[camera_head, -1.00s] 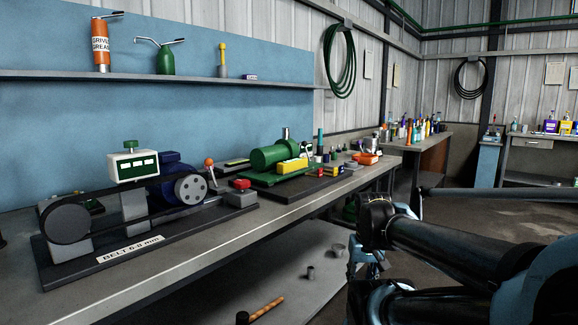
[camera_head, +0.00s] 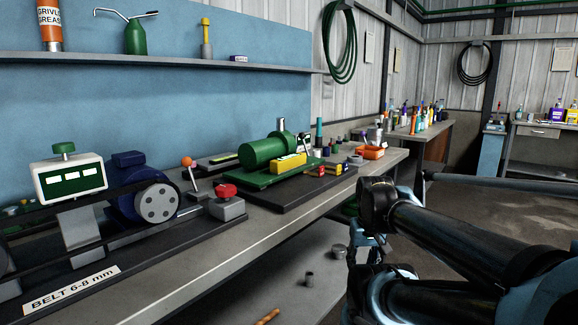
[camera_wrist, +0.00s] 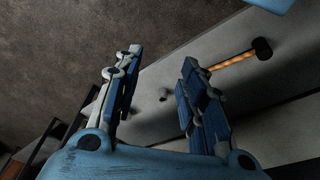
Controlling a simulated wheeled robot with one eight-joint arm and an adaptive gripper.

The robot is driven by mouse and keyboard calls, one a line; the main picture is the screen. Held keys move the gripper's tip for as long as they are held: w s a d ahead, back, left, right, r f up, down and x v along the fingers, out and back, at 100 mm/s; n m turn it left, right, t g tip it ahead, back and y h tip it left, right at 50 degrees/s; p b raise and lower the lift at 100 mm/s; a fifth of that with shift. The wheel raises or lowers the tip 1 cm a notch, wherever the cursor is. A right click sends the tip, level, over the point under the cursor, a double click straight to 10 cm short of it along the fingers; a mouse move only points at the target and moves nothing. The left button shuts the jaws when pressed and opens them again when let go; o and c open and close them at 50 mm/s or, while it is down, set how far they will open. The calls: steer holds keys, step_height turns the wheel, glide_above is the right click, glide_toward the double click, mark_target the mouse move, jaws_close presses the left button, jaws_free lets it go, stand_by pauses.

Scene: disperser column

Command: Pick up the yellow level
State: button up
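A yellow block (camera_head: 289,163), which looks like the level, sits in the head view on the workbench. It is at the front of the green machine (camera_head: 262,152), close against it, and I cannot tell exactly what it rests on. My gripper (camera_wrist: 155,78) is open and empty in the wrist view, its two blue-padded fingers well apart. It is over the floor and lower shelf, away from the yellow block. The level does not show in the wrist view. In the head view my arm is at the right, and my fingers cannot be made out clearly.
The belt rig (camera_head: 75,190) and a red-button box (camera_head: 226,202) stand left of the green machine. An orange tray (camera_head: 371,153) and small cubes lie to its right. A hammer (camera_wrist: 235,60) lies on the lower shelf (camera_head: 262,290). Floor is clear at right.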

steer(key=w+a+r+n, duration=0.1)
steer(key=w+r+n, duration=0.25)
steer(key=r, duration=0.35)
steer(key=w+a+r+n, duration=0.2)
steer(key=w+r+n, duration=0.15)
steer(key=r, duration=0.25)
step_height(320, 180, up, 27)
steer(key=n+g, duration=0.2)
steer(key=n, duration=1.9)
glide_above(289, 157)
steer(key=f, duration=1.2)
steer(key=shift+w+a, duration=0.15)
steer(key=shift+w, duration=0.1)
steer(key=shift+w+f, duration=0.1)
steer(key=shift+f, duration=2.7)
jaws_close()
